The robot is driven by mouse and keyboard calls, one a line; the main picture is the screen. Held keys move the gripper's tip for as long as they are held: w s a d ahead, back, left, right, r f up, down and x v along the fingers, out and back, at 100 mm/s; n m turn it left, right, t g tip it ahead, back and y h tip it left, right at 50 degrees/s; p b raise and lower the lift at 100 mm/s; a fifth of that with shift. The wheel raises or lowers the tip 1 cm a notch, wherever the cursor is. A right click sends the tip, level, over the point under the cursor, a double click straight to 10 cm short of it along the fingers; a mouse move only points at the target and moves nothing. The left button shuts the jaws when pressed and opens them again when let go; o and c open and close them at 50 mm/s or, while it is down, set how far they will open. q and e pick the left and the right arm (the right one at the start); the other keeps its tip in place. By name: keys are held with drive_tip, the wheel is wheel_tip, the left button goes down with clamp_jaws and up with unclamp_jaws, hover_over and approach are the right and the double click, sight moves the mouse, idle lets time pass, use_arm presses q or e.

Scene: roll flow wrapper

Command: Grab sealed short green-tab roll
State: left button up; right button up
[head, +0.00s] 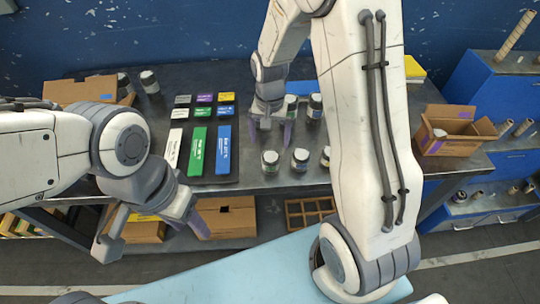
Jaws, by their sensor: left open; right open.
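No roll with a clear green tab can be made out. My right gripper (270,132) is open and empty, pointing down over the table between the black tray and the cylinders. The front left cylinder is just in front of it. My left gripper (153,232) is open and empty, low in front of the table edge.
A black tray (234,182) holds white, green (197,151) and blue long blocks with small coloured pieces behind. Cardboard boxes stand at the left (80,91) and right (452,132). Blue cabinets (490,85) are at the right. My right arm hides part of the table.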

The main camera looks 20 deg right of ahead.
sight(270, 157)
drive_tip(key=f, duration=0.3)
drive_tip(key=d+f, duration=0.1)
drive_tip(key=f, duration=0.1)
drive_tip(key=shift+w+f, duration=0.2)
drive_tip(key=shift+f, duration=0.15)
drive_tip(key=shift+a+f+p, duration=0.15)
drive_tip(key=shift+f+p, duration=0.25)
drive_tip(key=shift+f, duration=0.15)
drive_tip(key=f, duration=0.4)
drive_tip(key=shift+a+f+p, duration=0.15)
drive_tip(key=shift+a+p, duration=0.05)
drive_tip(key=shift+p, duration=0.2)
drive_tip(key=c, duration=1.5)
drive_tip(key=shift+c, duration=0.3)
